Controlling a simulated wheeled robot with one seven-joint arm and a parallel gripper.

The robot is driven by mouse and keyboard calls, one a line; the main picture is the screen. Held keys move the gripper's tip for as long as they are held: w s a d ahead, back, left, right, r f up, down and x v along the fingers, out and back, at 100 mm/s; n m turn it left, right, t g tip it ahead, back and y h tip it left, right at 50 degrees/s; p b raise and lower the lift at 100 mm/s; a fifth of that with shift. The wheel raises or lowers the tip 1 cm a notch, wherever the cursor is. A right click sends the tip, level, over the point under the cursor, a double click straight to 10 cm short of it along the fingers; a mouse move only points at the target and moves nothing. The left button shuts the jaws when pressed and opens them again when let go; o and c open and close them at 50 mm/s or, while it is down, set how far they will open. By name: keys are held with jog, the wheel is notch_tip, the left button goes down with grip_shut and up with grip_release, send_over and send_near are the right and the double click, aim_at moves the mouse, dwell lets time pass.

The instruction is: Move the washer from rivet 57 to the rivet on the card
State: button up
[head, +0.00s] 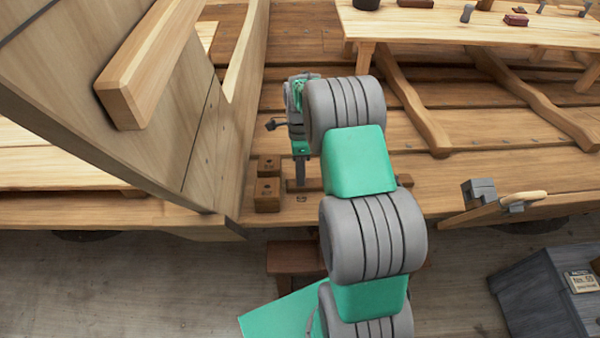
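My gripper (301,182) points down over the plank near its front edge, at the middle of the head view. Only one dark finger shape shows, so its opening cannot be told. A small dark mark (301,198) lies on the plank just below the fingertips. I cannot read it or make out a washer or rivet 57 there. The card (581,282) is pale, with a number that seems to read 59, and sits on a grey chest (540,295) at the lower right. My arm hides part of the plank.
Two small wooden blocks (267,195) stand just left of my gripper. A large hull plank (120,90) slopes down at the left. A dark bar lies on the plank behind my arm. A bench (470,28) with small tools stands at the back right. A grey clamp-like block (478,190) and a mallet-like tool (522,199) sit at the right edge.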

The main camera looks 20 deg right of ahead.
jog(key=o, duration=0.5)
jog(key=shift+s+f, duration=0.1)
jog(key=shift+f, duration=0.1)
jog(key=p+v, duration=0.5)
jog(key=v, duration=0.3)
jog(key=shift+r, duration=0.1)
